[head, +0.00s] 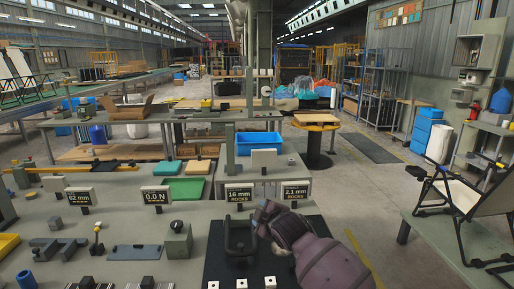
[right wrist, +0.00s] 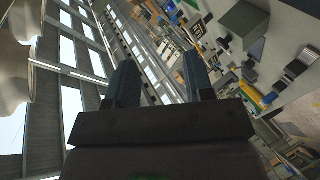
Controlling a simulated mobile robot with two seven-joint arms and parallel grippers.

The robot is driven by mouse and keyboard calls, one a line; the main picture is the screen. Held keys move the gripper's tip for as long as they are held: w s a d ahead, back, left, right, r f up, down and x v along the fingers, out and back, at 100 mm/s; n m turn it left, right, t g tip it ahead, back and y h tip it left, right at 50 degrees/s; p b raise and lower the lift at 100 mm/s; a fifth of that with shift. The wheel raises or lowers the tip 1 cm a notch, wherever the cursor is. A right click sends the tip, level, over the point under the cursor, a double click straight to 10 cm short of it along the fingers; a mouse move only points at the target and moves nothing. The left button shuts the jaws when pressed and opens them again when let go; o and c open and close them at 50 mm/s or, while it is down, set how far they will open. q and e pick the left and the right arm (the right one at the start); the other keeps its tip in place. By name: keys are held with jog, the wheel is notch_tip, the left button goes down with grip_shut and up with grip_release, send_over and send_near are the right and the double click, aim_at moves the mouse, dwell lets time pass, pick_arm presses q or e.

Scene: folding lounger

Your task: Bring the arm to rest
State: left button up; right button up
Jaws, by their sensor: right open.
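My right arm (head: 318,258) comes in from the lower right in the head view, in purple-grey. Its dark gripper end (head: 264,214) is over the black mat (head: 222,270), beside a dark upright frame (head: 227,236). I cannot tell whether it touches the frame. In the right wrist view the right gripper (right wrist: 162,82) has its two fingers wide apart with nothing between them. That view is tilted and looks out across the hall. My left gripper is not in view.
A folding lounger (head: 469,196) stands on a bench (head: 437,232) at the right. Signs reading 16 mm (head: 239,193) and 2.1 mm (head: 295,191) stand behind the mat. A grey block (head: 178,241) and small fixtures crowd the left table. The floor aisle between tables is open.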

jog(key=s+d+f+m+h, duration=0.1)
jog(key=s+d+f+m, duration=0.4)
jog(key=s, duration=0.8)
jog(key=s+d+f+m+g+h+b, duration=0.1)
jog(key=s+d+f+m, duration=0.4)
jog(key=s+d+f, duration=0.7)
jog(key=s+d+f+m+h+b, duration=0.1)
jog(key=s+d+f+m+h, duration=0.2)
jog(key=s+d+f, duration=0.6)
jog(key=s+m, duration=0.2)
jog(key=s, duration=0.5)
jog(key=shift+f, duration=0.35)
